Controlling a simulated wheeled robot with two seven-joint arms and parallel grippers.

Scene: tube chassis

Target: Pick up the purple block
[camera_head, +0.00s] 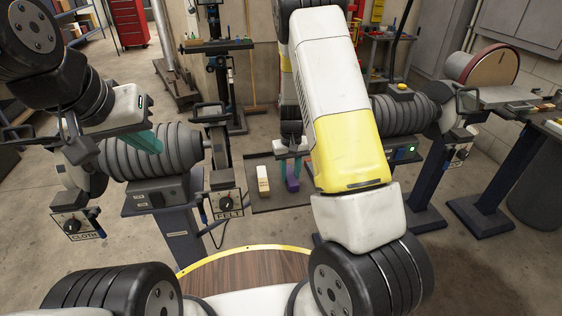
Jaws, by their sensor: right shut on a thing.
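The purple block (293,185) is at the dark tray, just right of a cream-coloured block (263,179). My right gripper (290,168) points down over it with teal fingers, shut on the purple block's upper part. The arm's white and yellow link hides some of the space to its right. I cannot tell whether the block is touching the tray. My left gripper (145,141) is far to the left, in front of a grey ribbed machine, and its teal fingers are seen at a slant. Whether they are apart is unclear.
The dark tray (262,204) lies low between two grey ribbed buffing machines, one at left (165,150) and one at right (400,112). A sign reading FELT (228,205) hangs left of the tray. A disc sander (488,70) stands at the far right.

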